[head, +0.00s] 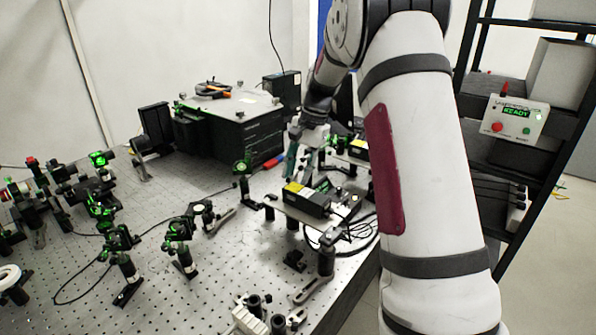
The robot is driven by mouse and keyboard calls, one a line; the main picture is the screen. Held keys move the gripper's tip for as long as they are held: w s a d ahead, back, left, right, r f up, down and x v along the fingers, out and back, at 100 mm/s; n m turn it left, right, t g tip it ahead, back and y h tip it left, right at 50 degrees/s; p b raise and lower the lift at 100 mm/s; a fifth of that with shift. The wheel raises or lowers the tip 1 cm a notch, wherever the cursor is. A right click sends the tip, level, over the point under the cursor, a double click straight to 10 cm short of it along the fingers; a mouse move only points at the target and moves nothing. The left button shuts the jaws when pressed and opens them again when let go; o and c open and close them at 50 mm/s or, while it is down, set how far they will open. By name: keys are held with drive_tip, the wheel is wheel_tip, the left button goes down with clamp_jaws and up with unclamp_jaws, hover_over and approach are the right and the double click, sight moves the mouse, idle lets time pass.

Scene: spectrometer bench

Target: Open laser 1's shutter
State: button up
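A black laser box (308,200) with a yellow label sits on a raised plate near the right side of the optical table. A second yellow-labelled laser (357,147) stands behind it, partly hidden by my arm. I cannot read which of them is laser 1, and no shutter can be made out clearly. My gripper (294,168) points down just behind and left of the nearer laser, close to its plate. Its fingers are small and partly hidden, so I cannot tell whether they are open or whether they touch anything.
The perforated optical table (215,265) holds several green-lit optic mounts (180,232) at left and centre. A large black box (235,130) stands at the back. A control box reading READY (516,118) hangs on the rack at right. Loose cables (345,235) lie near the lasers.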

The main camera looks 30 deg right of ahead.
drive_tip(key=v, duration=1.2)
drive_tip(key=shift+a, duration=0.15)
drive_tip(key=s+a+r+n+t+h, duration=0.1)
drive_tip(key=s+a+r+n, duration=0.2)
drive_tip(key=s+a, duration=0.45)
drive_tip(key=s+a+r+n+t+h, duration=0.1)
drive_tip(key=s+a+r+n, duration=0.2)
drive_tip(key=s+a, duration=0.4)
drive_tip(key=s+a+f+n+t, duration=0.1)
drive_tip(key=s+a+f+n, duration=0.1)
drive_tip(key=s, duration=0.6)
drive_tip(key=s+a+f+n+t+h, duration=0.1)
drive_tip(key=s+f+n, duration=0.3)
drive_tip(key=s, duration=0.5)
drive_tip(key=shift+s+a+f, duration=0.2)
drive_tip(key=shift+a+f, duration=0.25)
